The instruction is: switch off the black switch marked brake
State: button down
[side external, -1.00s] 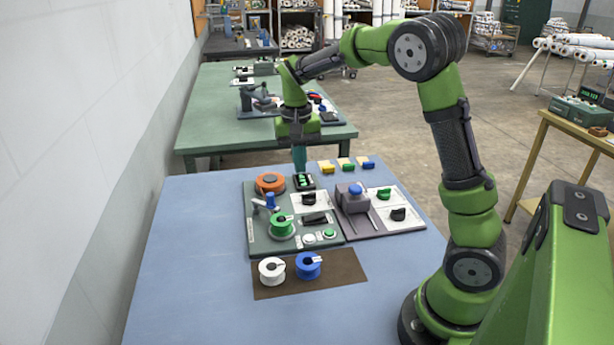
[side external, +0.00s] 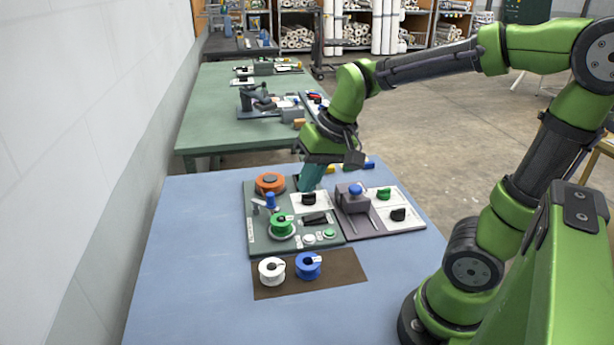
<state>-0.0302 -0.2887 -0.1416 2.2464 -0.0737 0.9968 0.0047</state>
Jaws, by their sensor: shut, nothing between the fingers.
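Two black knob switches show, each on a white plate: one near the back middle of the panel (side external: 309,199) and one at its right (side external: 398,214). Their markings are too small to read, so I cannot tell which is marked brake. My gripper (side external: 306,188) is shut and empty, its teal fingers tilted down to the left. Its tips are just behind the back black switch, and I cannot tell whether they touch anything. A small dark box at the panel's back is mostly hidden behind the fingers.
Around the switches are an orange spool (side external: 269,183), a green spool (side external: 282,224), a grey press block with a blue knob (side external: 355,190) and a green switch (side external: 384,193). White (side external: 271,270) and blue (side external: 308,266) spools stand on a brown mat. The blue tabletop is clear at left and front.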

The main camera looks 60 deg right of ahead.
jog(key=s+a+r+n+t, duration=0.1)
jog(key=s+a+r+t, duration=0.1)
jog(key=s, duration=0.4)
jog(key=shift+s+a+t, duration=0.25)
jog(key=shift+a+t, duration=0.05)
jog(key=shift+a, duration=0.55)
jog(key=c, duration=1.7)
grip_release()
jog(key=shift+s+r+n+t, duration=0.1)
jog(key=shift+r+n+t, duration=0.2)
jog(key=shift+r, duration=0.05)
jog(key=shift+o, duration=1.3)
jog(key=shift+a+f, duration=0.2)
jog(key=o, duration=0.6)
jog(key=w+g, duration=0.1)
jog(key=w+d+f+m, duration=0.1)
jog(key=w, duration=0.1)
jog(key=w+d+f+m+g, duration=0.1)
jog(key=shift+w+d+f+g+y, duration=0.15)
jog(key=shift+w+g+y, duration=0.15)
jog(key=shift+w+y, duration=0.1)
jog(key=shift+c, duration=0.2)
jog(key=m+g+h, duration=0.3)
jog(key=m+g, duration=0.2)
jog(key=m, duration=1.6)
send_over(309, 217)
notch_tip(309, 217, down, 3)
notch_tip(309, 217, down, 16)
jog(key=shift+s+f, duration=0.1)
jog(key=shift+f, duration=0.05)
